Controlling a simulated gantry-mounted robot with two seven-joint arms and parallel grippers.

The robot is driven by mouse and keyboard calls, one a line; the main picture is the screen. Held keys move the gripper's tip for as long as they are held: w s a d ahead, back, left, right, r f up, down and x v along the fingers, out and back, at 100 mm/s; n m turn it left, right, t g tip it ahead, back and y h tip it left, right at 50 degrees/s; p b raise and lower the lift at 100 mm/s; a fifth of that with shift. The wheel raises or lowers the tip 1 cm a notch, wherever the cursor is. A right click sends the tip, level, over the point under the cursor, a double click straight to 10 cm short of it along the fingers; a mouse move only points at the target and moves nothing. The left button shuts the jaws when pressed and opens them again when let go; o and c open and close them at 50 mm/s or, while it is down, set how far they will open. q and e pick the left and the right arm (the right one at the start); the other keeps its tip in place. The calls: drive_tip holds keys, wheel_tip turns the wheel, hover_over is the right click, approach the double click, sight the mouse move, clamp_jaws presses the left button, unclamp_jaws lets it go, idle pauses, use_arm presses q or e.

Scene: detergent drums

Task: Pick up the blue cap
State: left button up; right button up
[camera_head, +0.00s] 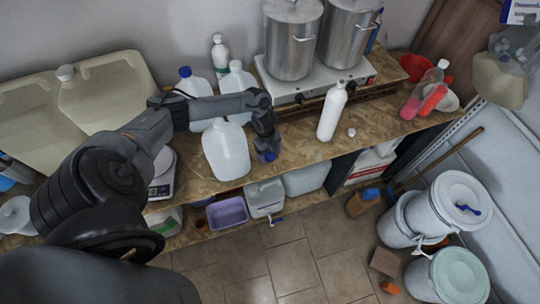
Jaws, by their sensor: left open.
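A small dark blue thing that looks like the blue cap (269,157) is at the front part of the wooden worktop, right at the tip of my left gripper (265,148). The gripper points down over it and hides part of it. The gripper is open; I cannot tell whether its fingers touch the cap. Another blue cap (185,72) sits on a translucent jug (194,86) behind my left arm. My right gripper is out of view.
A white jug (227,153) stands just left of the gripper, close to it. A white bottle (331,112) and a small white cap (351,132) are to the right. Steel pots (291,42) stand on a hotplate behind. The worktop's front edge (290,172) is close.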

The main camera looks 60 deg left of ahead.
use_arm(q)
drive_tip(key=c, duration=1.1)
drive_tip(key=shift+r, duration=0.1)
